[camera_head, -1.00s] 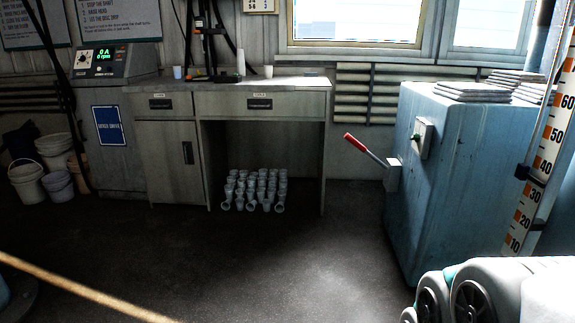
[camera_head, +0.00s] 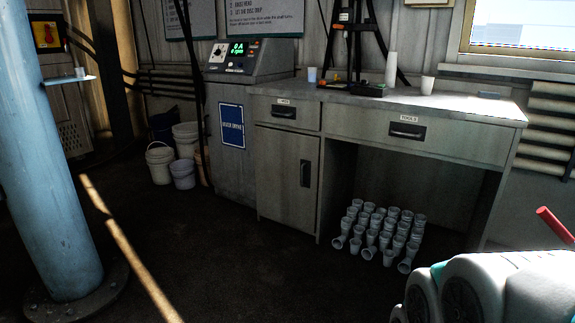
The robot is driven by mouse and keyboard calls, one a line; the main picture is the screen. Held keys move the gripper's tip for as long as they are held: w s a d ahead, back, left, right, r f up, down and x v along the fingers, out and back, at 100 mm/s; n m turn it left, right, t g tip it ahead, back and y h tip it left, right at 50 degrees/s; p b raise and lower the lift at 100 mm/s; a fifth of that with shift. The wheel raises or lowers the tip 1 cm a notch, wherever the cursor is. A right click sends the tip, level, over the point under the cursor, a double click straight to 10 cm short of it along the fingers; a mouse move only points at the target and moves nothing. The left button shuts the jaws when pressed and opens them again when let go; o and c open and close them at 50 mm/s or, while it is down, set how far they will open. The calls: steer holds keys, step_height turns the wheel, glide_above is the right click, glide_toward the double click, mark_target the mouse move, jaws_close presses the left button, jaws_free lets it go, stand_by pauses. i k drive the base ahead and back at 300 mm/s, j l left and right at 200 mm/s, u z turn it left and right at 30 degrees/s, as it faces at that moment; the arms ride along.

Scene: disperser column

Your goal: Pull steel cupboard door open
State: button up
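The steel cupboard door (camera_head: 284,178) is the grey front under the left drawer of the workbench. It looks shut. Its dark upright handle (camera_head: 305,173) sits near the door's right edge. My gripper is not in view. A white rounded part of my own body (camera_head: 490,290) shows at the lower right.
A blue column (camera_head: 52,160) on a round floor flange stands at the left. Several buckets (camera_head: 160,163) stand left of the control cabinet (camera_head: 235,120). Several pale cups (camera_head: 385,235) stand or lie on the floor under the bench. The floor before the door is clear.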

mark_target(286, 163)
steer(key=i+j+u, duration=0.2)
steer(key=i+u, duration=0.55)
steer(key=i, duration=0.2)
steer(key=i+j+z, duration=0.55)
steer(key=j, duration=0.25)
steer(key=i+j+z, duration=0.35)
steer(key=j, duration=0.35)
steer(key=i+j+z, duration=0.2)
steer(key=j, duration=0.15)
steer(key=i+j+z, duration=0.15)
steer(key=j, duration=0.25)
